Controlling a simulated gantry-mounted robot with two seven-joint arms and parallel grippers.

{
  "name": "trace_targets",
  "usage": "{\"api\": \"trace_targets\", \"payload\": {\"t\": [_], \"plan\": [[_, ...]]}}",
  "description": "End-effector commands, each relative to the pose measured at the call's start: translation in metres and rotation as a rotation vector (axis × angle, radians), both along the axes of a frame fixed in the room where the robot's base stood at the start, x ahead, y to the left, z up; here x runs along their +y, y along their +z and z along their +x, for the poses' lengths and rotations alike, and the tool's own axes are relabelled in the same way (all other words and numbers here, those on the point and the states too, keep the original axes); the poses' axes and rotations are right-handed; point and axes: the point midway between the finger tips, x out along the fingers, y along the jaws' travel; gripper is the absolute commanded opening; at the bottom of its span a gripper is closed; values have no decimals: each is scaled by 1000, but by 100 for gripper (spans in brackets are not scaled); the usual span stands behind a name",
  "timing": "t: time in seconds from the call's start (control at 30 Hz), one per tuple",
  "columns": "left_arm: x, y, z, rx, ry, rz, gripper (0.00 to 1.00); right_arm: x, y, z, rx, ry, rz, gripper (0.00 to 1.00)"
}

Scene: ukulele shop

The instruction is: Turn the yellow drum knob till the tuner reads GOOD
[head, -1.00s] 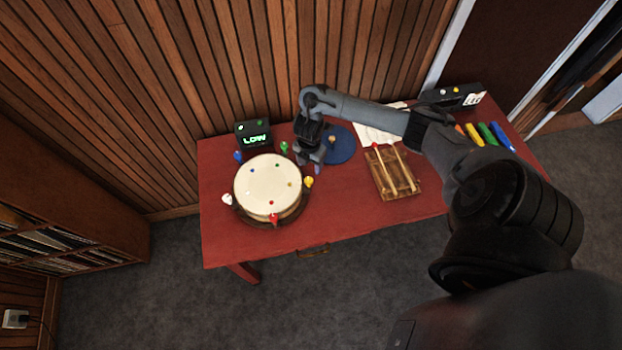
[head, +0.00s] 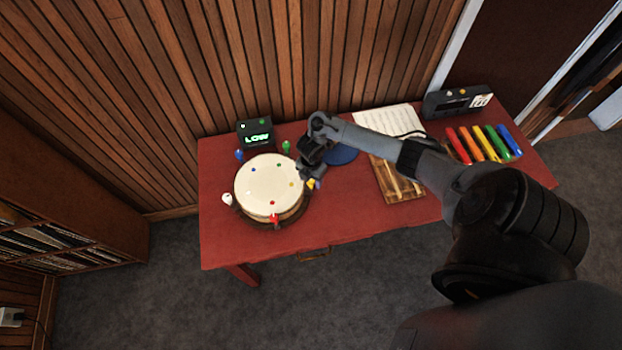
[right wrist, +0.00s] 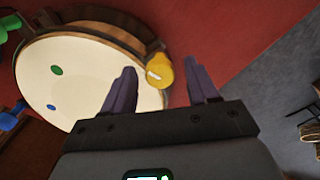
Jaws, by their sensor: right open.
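The drum (head: 268,182) has a cream head and colored knobs around its rim, and stands on the left half of the red table. The yellow knob (right wrist: 159,73) shows in the right wrist view at the drum's edge, between and beyond the two fingertips. It also shows in the head view (head: 311,184), partly hidden by the gripper. My right gripper (head: 315,180) is open at the drum's right side; its fingers (right wrist: 160,78) are spread with the knob between them in the picture. I cannot tell if they touch it. The tuner (head: 257,134) reads LOW in green. My left gripper is not in view.
Green (head: 286,147), blue (head: 239,155), white (head: 227,198) and red (head: 274,219) knobs ring the drum. A blue round mat (head: 344,154) lies behind my gripper. A wooden rack (head: 385,181), sheet music (head: 389,121), colored bars (head: 475,145) and a dark box (head: 455,102) are farther right.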

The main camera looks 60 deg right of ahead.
Motion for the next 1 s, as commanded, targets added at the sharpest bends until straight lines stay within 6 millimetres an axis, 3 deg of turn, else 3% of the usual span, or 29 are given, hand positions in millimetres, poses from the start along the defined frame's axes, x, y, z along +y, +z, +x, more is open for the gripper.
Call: {"api": "trace_targets", "payload": {"t": [0.23,0.6,1.0], "plan": [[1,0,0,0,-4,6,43,0,-1,0,0,0,0,59],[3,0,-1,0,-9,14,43,0,0,0,0,0,0,3],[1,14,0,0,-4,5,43,1,3,0,1,-95,0,3]]}}
